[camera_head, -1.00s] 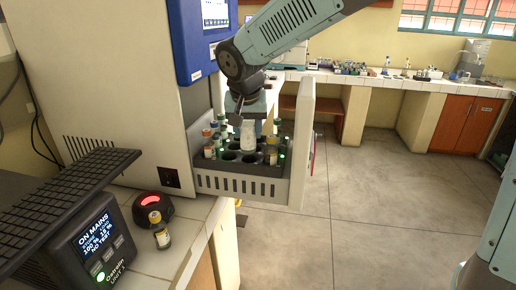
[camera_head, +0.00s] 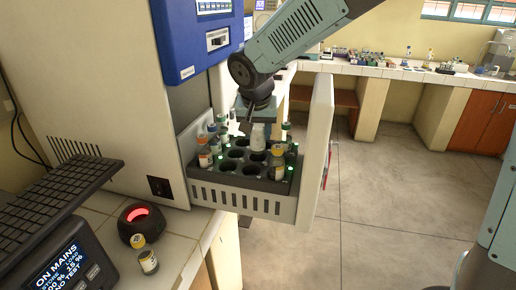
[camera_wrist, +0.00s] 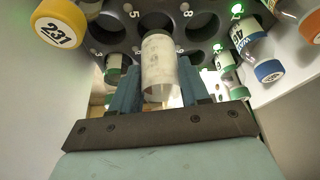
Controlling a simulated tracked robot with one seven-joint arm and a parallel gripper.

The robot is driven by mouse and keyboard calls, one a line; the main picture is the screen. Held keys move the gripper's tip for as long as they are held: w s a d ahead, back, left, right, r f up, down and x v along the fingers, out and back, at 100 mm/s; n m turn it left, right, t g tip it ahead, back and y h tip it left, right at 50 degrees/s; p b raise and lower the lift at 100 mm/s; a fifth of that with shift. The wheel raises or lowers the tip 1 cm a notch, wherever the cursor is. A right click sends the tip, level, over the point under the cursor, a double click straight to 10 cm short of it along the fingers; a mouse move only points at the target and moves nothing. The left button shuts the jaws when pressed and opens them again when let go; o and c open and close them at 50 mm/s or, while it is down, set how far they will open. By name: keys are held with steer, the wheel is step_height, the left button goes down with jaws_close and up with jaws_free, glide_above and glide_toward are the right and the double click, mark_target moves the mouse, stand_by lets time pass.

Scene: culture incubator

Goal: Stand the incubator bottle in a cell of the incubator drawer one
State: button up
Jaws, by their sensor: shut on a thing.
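The incubator bottle (camera_head: 258,138) is pale and whitish. My gripper (camera_head: 257,122) is shut on it and holds it about upright over the middle of the open incubator drawer (camera_head: 240,201). The wrist view shows the bottle (camera_wrist: 160,66) between the two blue-green fingers of my gripper (camera_wrist: 160,90), against the dark cell rack between the marks 5 and 8. I cannot tell whether its lower end is inside a cell. Several empty round cells show around it, and several capped bottles stand along the rack's left and right sides.
A yellow-capped bottle (camera_head: 277,166) stands in the drawer just right of the held bottle. Another small bottle (camera_head: 147,258) stands on the counter beside a black dome with a red light (camera_head: 140,220). The drawer's tall white front panel (camera_head: 318,150) is close on the right. Green lights mark some cells.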

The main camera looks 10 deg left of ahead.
mark_target(257, 140)
steer(key=shift+f, duration=2.4)
steer(key=shift+f, duration=0.1)
steer(key=o, duration=1.2)
steer(key=shift+c, duration=0.2)
steer(key=v, duration=1.2)
